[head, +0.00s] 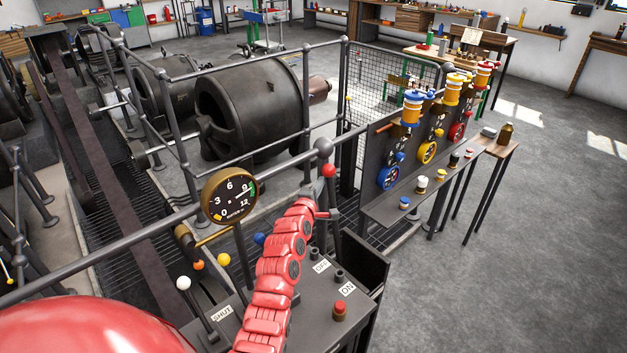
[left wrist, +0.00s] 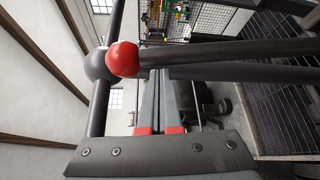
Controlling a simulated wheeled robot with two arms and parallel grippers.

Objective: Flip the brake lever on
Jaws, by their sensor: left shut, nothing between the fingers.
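The brake lever (head: 332,240) is a dark rod with a red ball knob (head: 325,171). It stands nearly upright on the dark control box, with an "OFF" label (head: 321,266) and an "ON" label (head: 347,289) near its foot. My left gripper (head: 333,214), on the red arm, is shut and empty beside the rod, below the knob. In the left wrist view, the red knob (left wrist: 122,59) and rod (left wrist: 230,53) lie across the tips of my shut grey fingers (left wrist: 158,76); I cannot tell whether they touch. My right gripper is not in view.
A round gauge (head: 230,196), a white-knobbed lever (head: 184,284) by a "SHUT" label, and a red button (head: 340,310) are close around my arm. A grey railing (head: 130,238) runs behind. A panel with coloured wheels (head: 388,178) stands to the right, with open floor beyond.

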